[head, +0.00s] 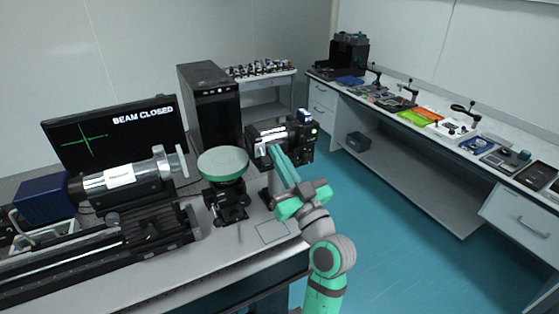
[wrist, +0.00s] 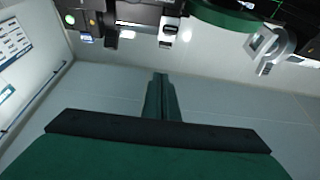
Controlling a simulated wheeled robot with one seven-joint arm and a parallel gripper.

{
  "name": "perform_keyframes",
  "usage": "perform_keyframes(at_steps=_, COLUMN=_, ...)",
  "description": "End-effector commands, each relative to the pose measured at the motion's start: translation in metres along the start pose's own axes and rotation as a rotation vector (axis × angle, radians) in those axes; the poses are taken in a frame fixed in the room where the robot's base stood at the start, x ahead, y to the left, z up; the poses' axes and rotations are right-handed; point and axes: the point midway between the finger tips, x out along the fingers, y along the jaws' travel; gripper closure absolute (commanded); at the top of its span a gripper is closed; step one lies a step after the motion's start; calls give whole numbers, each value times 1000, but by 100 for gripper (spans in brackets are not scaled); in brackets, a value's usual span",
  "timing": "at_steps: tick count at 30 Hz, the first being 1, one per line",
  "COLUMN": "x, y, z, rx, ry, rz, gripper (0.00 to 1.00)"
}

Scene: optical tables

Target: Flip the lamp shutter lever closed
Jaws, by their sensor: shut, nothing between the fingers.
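The lamp (head: 300,136) is a black housing with a white label and a small green light, at the far end of the left table in the head view. Its dark body (wrist: 135,14) also shows along the top of the wrist view, with small lights at its left. I cannot make out the shutter lever for certain; my arm covers part of the lamp's near side. My gripper (head: 273,149) is shut and empty, its teal fingers up close in front of the lamp. In the wrist view, the shut fingertips (wrist: 160,76) lie below the lamp's picture, apparently apart from it; contact is unclear.
A monitor (head: 85,143) reads "BEAM CLOSED". A round green-faced disc on a mount (head: 223,163) stands just left of my gripper. A silver tube instrument (head: 125,177) and black rail lie further left. The teal floor (head: 385,235) at right is clear.

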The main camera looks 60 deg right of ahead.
Motion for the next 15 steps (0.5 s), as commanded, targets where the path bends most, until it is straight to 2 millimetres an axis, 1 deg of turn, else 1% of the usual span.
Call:
perform_keyframes(at_steps=1, x=-8, y=0, z=10, rx=6, ry=-10, rz=1, gripper=100)
perform_keyframes(at_steps=10, x=-50, y=8, z=30, rx=1, ry=-11, rz=14, gripper=100)
perform_keyframes(at_steps=15, x=-72, y=8, z=41, rx=0, ry=-10, rz=13, gripper=100)
